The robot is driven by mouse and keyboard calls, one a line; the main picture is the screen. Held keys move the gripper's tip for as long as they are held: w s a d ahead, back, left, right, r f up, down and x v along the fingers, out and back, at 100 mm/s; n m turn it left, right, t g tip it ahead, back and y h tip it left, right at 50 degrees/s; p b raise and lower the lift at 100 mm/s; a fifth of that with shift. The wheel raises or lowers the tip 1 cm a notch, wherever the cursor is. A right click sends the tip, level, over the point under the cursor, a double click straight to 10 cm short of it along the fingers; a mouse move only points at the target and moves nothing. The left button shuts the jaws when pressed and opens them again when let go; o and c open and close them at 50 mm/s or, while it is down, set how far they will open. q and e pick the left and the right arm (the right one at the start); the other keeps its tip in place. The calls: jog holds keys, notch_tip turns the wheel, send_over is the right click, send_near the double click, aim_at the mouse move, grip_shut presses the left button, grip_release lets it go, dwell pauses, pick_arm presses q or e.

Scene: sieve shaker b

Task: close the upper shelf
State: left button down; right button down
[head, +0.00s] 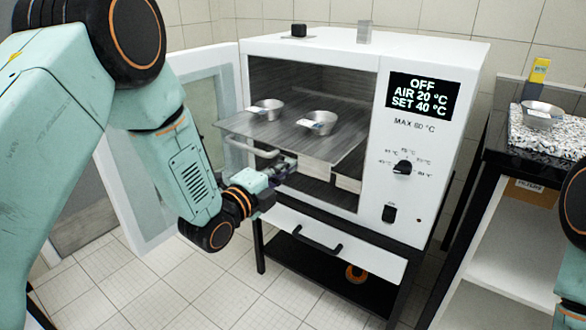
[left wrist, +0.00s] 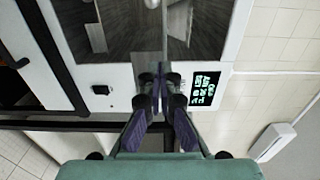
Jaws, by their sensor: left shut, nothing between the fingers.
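The upper shelf (head: 290,137) is a grey plate pulled partly out of the white oven (head: 400,190), its front edge jutting past the opening. Two metal bowls (head: 317,123) (head: 267,110) with labels stand on it. A light bar handle (head: 252,147) hangs at its front left. My left gripper (head: 290,166) is shut and empty, just below the shelf's front edge and to the right of the handle; I cannot tell whether it touches the shelf. In the left wrist view its closed fingers (left wrist: 160,78) point at the oven front. My right gripper is out of view.
The oven door (head: 150,165) stands open at the left, beside my left arm. A drawer with a black handle (head: 318,243) is below the chamber. At the right, a stone-topped bench (head: 570,140) holds a bowl (head: 541,115) and a yellow item (head: 539,70).

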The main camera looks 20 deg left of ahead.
aim_at(300, 156)
pick_arm(q)
jog(key=shift+b+x, duration=0.35)
jog(key=shift+x, duration=0.9)
jog(key=shift+w, duration=0.35)
jog(key=shift+r, duration=0.1)
